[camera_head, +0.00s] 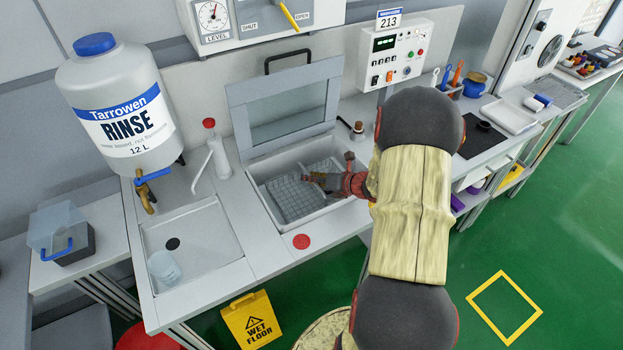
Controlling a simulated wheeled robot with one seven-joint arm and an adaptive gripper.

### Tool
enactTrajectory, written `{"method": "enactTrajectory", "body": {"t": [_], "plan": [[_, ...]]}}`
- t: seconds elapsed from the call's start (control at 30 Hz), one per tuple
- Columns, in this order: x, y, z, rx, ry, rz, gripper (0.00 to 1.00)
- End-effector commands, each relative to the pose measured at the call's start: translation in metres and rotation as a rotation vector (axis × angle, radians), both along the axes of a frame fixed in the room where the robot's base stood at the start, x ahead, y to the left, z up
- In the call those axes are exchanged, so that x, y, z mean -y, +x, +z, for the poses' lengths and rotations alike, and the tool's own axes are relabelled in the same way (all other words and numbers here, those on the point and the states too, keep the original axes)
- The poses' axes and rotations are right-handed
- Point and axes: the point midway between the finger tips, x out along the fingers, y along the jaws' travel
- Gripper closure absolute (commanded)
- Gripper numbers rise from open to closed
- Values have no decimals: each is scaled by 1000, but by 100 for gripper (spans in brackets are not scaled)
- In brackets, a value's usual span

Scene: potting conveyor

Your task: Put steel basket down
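The steel basket (293,198), a grey wire mesh, is inside the open rectangular tank (262,215) set in the counter. It appears low in the tank, within its walls. Whether it rests on the tank floor cannot be told. My gripper (322,182) reaches into the tank from the right, at the right part of the basket. The fingers are small and partly merge with the mesh, so their opening and any hold on the basket cannot be made out. My arm hides the counter to the right of the tank.
The tank's hinged lid (285,105) stands raised behind it. A sink (195,240) with a clear beaker (164,268) is at left, under the rinse jug (120,110). A small dark bottle (357,131) stands behind my arm. A red disc (302,241) marks the counter front.

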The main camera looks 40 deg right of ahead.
Motion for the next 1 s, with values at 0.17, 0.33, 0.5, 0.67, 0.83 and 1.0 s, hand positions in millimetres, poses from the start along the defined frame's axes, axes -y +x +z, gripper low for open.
{"method": "enactTrajectory", "body": {"t": [0.17,0.33,0.5,0.67,0.83,1.0], "plan": [[0,0,0,0,0,0,74],[0,0,0,0,0,0,74],[2,-7,8,0,0,-3,74],[5,-32,25,1,-1,-4,74],[8,-63,43,0,-2,-5,74],[11,-87,56,1,-1,-3,74]]}}
